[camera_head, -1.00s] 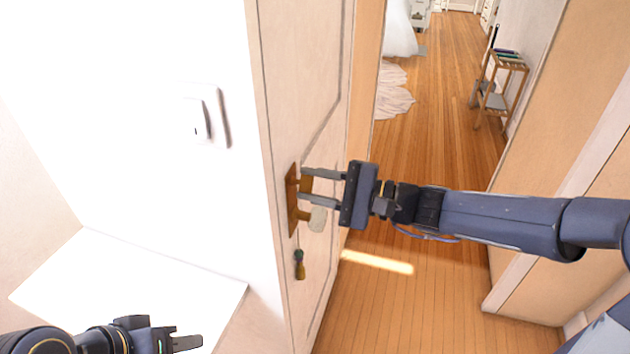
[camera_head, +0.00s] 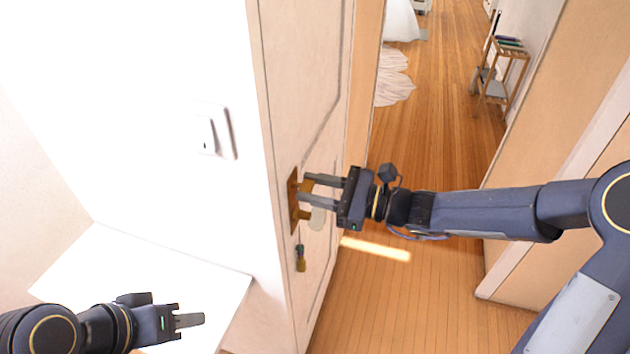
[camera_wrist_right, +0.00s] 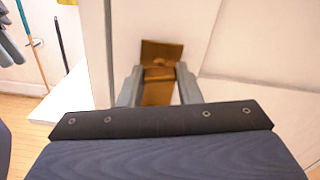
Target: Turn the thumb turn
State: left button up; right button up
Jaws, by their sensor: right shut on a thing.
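The brass lock plate (camera_head: 293,205) is on the door (camera_head: 303,100) in the head view. My right gripper (camera_head: 306,190) reaches it from the right and is shut on the thumb turn (camera_wrist_right: 160,73) at the plate. In the right wrist view the thumb turn sits between the two grey fingers, with the brass plate behind it. The fingers partly hide the thumb turn in the head view.
A key-like piece (camera_head: 300,258) hangs below the plate. A white wall switch (camera_head: 215,130) is to the left. A white surface (camera_head: 150,268) lies behind my left arm. Right of the door is open wooden floor (camera_head: 430,120), with a small shelf (camera_head: 497,80) further back.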

jog(key=shift+m, duration=0.4)
jog(key=o, duration=1)
jog(key=v, duration=0.8)
